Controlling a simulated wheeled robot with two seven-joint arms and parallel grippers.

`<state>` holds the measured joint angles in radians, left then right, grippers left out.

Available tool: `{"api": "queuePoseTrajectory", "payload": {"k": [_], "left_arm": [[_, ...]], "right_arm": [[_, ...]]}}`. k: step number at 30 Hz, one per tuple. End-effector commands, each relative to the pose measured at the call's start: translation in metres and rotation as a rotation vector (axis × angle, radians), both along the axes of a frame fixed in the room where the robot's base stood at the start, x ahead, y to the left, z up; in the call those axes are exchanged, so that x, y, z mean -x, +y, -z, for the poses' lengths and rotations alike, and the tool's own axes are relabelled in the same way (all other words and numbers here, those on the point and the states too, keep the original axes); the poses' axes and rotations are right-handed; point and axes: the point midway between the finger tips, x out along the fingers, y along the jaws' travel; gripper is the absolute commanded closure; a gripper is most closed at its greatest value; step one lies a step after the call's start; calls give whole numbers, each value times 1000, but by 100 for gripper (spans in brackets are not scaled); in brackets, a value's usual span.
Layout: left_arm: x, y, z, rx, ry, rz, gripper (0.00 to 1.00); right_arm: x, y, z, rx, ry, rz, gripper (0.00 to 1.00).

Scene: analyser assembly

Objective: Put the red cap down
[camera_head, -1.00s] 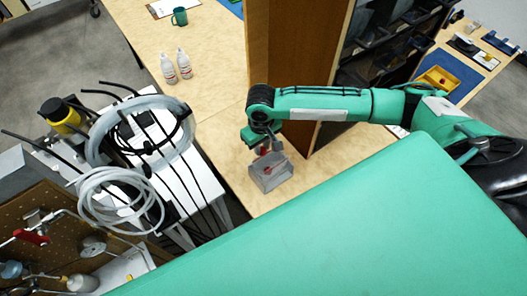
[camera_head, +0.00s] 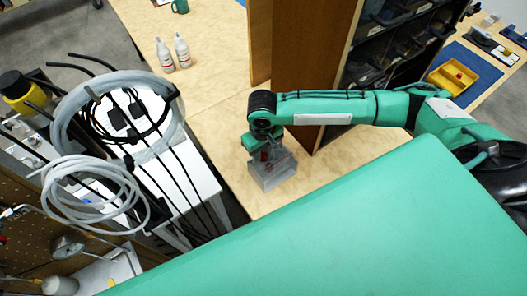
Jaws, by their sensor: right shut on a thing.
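My right gripper (camera_head: 266,152) comes in from the right at the end of the green arm and points down at a small grey see-through box (camera_head: 275,180) on the wooden table. It is shut on the red cap (camera_head: 266,157), of which only a small red patch shows beside the fingers. The cap appears at or just inside the top of the box. I cannot tell whether it touches the box. My left gripper is not in view.
A tall wooden shelf unit (camera_head: 305,75) stands just behind the box and arm. Two white bottles (camera_head: 174,53) stand on the table further back. Bare table lies left of the box.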

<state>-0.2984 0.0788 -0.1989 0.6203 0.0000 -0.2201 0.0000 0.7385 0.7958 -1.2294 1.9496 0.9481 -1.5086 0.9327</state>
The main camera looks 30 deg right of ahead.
Motion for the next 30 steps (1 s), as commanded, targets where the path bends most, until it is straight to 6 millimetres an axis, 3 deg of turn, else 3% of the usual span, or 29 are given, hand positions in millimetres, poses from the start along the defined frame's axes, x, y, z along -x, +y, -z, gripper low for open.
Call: {"api": "queuePoseTrajectory", "payload": {"k": [21,22,30], "left_arm": [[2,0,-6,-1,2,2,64],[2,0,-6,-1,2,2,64],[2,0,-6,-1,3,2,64]], "right_arm": [[0,0,11,0,0,0,99],[0,0,11,0,0,0,73],[0,0,11,0,0,0,70]]}}
